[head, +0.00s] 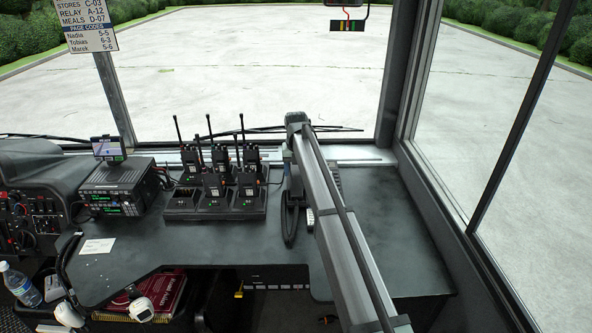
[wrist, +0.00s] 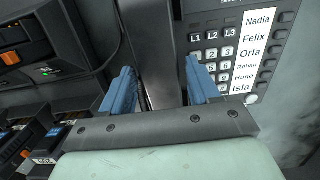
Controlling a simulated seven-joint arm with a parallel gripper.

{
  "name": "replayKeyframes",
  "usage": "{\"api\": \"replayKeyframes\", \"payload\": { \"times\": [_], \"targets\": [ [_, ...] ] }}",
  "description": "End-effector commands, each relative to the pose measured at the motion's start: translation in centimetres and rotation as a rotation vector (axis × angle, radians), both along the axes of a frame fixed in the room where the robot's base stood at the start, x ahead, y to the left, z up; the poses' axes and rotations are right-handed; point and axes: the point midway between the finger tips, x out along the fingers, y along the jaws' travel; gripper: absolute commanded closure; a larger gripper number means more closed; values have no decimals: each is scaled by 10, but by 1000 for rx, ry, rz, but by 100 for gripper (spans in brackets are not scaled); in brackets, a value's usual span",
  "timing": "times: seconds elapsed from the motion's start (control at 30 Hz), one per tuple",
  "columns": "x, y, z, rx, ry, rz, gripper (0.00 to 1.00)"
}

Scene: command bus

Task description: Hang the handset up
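A dark bar, apparently the handset (wrist: 150,45), runs up the wrist view between the two blue fingers of my gripper (wrist: 162,88). The fingers stand apart on either side of it; whether they touch it I cannot tell. In the head view, a long black handset or cord shape (head: 290,222) shows left of my arm on the desk. The phone base (wrist: 222,45), with its keypad and name list, lies just right of the fingers in the wrist view. My arm hides most of it in the head view. The cradle is not clearly visible.
A charger rack (head: 216,208) with several radios stands left of my arm. Further left is a radio unit (head: 122,185) with a small screen. A paper note (head: 98,246) lies at the desk's left. The desk (head: 395,235) right of my arm is clear, up to the window frame.

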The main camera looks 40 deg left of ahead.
Motion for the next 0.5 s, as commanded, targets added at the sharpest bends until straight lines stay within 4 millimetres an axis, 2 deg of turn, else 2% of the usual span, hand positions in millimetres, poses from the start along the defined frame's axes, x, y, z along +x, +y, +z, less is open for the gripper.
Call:
{"api": "replayKeyframes", "payload": {
  "times": [0.03,0.17,0.5],
  "targets": [
    [0,0,0,0,0,0,34],
    [0,0,0,0,0,0,21],
    [0,0,4,0,0,0,21]
  ]
}}
